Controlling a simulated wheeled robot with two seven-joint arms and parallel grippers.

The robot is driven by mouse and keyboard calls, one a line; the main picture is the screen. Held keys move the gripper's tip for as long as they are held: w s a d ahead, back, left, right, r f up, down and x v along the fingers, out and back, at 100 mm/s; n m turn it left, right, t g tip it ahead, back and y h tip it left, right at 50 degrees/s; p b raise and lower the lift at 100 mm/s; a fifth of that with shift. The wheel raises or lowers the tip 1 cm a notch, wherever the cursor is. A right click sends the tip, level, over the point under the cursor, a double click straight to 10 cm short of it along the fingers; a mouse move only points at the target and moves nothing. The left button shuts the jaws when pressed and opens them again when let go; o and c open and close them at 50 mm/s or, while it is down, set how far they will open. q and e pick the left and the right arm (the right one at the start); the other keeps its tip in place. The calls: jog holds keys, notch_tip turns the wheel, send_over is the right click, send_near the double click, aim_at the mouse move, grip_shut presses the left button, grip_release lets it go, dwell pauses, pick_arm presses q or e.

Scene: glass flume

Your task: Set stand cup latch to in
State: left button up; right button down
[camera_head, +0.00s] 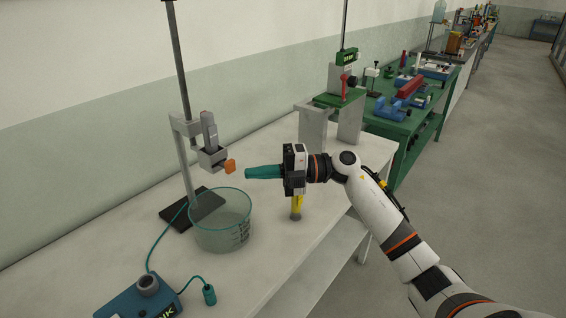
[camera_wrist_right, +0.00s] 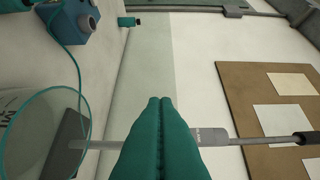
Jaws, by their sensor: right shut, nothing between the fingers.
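A stand (camera_head: 180,80) with a dark base and a tall rod rises from the pale bench. A grey clamp or cup holder (camera_head: 211,155) is fixed to its rod, with an orange tab (camera_head: 230,165), likely the latch, on its right side. My right gripper (camera_head: 248,172) has teal fingers pointing left at the orange tab, a small gap short of it. Its fingers are together and empty; they also show in the right wrist view (camera_wrist_right: 160,100). In that view the fingers hide the tab and part of the stand. My left gripper is not in view.
A glass beaker (camera_head: 222,228) stands below the clamp. A blue device (camera_head: 140,300) with a teal cable and plug (camera_head: 209,294) lies at front left. A yellow object (camera_head: 296,208) shows below my right gripper. A green-topped stand (camera_head: 338,98) is behind; the bench's front right is clear.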

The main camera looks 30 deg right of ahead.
aim_at(234, 162)
jog(key=w, duration=0.1)
jog(key=w+a+p, duration=0.1)
jog(key=w, duration=0.1)
jog(key=shift+w, duration=0.3)
jog(key=shift+w+a+f+b, duration=0.1)
jog(key=shift+w+a+b, duration=0.1)
jog(key=shift+w+b, duration=0.5)
jog(key=shift+w, duration=0.15)
jog(key=shift+r, duration=0.25)
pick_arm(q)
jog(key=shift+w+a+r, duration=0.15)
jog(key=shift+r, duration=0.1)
